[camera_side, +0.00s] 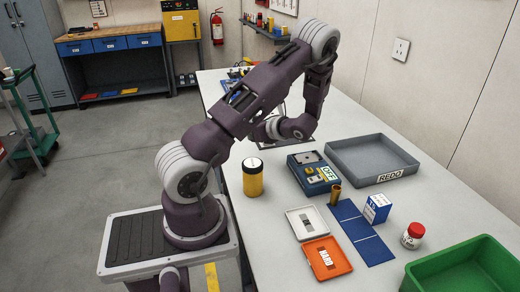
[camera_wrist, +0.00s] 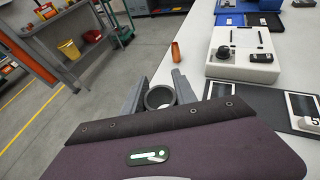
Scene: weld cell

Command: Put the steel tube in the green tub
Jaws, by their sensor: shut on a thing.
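My gripper (camera_wrist: 158,88) shows in the wrist view with its two grey fingers on either side of a round, hollow grey steel tube (camera_wrist: 160,97). It is shut on the tube, whose open end faces the camera. The tube's lower part is hidden by my wrist. In the side view my arm hides most of the gripper and the tube, above the far part of the table. The green tub (camera_side: 452,256) stands at the near right corner of the table in the side view, well away from my gripper. The visible part of its inside looks empty.
Between my arm and the tub are a yellow canister (camera_side: 253,177), a blue device (camera_side: 312,172), a brass-coloured cylinder (camera_side: 335,194), a grey REDO tray (camera_side: 345,157), an orange HARD tray (camera_side: 326,259), a blue-white box (camera_side: 377,207) and a red-capped jar (camera_side: 412,236).

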